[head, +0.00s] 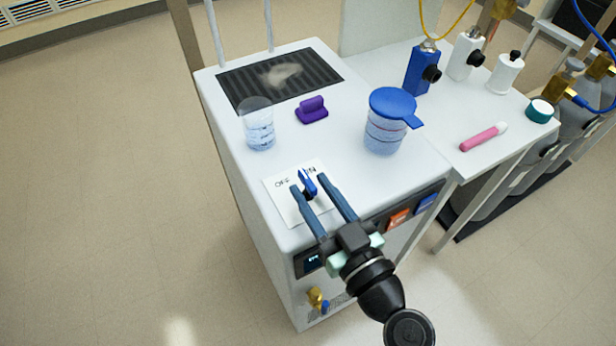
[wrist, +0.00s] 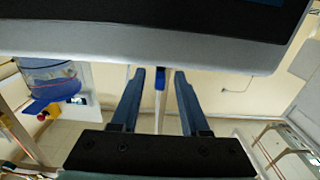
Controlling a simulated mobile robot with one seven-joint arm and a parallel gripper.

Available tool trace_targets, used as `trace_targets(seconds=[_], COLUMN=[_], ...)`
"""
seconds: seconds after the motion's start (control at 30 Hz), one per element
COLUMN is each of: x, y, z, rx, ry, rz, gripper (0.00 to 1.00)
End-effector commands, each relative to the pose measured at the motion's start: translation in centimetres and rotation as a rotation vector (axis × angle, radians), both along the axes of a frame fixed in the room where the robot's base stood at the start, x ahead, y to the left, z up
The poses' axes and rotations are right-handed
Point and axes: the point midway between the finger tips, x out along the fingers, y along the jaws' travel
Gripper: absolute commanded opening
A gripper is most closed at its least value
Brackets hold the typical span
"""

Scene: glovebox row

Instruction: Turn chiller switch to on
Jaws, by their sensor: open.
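The chiller (head: 235,165) is a white box cabinet with a flat top. The chiller switch (head: 308,186) is a blue lever on a white plate (head: 284,206) near the top's front edge. The plate reads OFF at left and ON at right; the lever stands close to ON and partly covers it. I cannot tell its exact setting. My gripper (head: 308,182) is open, one finger on each side of the lever. In the wrist view the blue lever (wrist: 160,82) shows between the spread fingers of my gripper (wrist: 160,73). Contact with either finger is not clear.
A side table (head: 450,120) at right holds bottles and a pink tube (head: 482,137). Floor at left is clear.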

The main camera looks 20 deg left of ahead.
Motion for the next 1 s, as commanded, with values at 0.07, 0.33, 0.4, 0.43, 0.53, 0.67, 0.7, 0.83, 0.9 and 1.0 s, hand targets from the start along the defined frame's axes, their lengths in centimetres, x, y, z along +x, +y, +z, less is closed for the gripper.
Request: trace_targets(seconds=[0.07,0.33,0.4,0.43,0.53,0.67,0.7,0.83,0.9,1.0], x=[0.7,1.5,1.5,1.5,1.5,1.5,1.4,1.4,1.4,1.4], y=[0.8,1.8,1.8,1.8,1.8,1.8,1.8,1.8,1.8,1.8], z=[0.1,0.0,0.0,0.0,0.0,0.0,0.0,0.0,0.0,0.0], rx=[0.001,0.000,0.000,0.000,0.000,0.000,0.000,0.000,0.000,0.000], ry=[-0.001,0.000,0.000,0.000,0.000,0.000,0.000,0.000,0.000,0.000], rz=[0.002,0.000,0.000,0.000,0.000,0.000,0.000,0.000,0.000,0.000], gripper=[0.45,0.45,0.45,0.45,0.43,0.20,0.13,0.00,0.00,0.00])
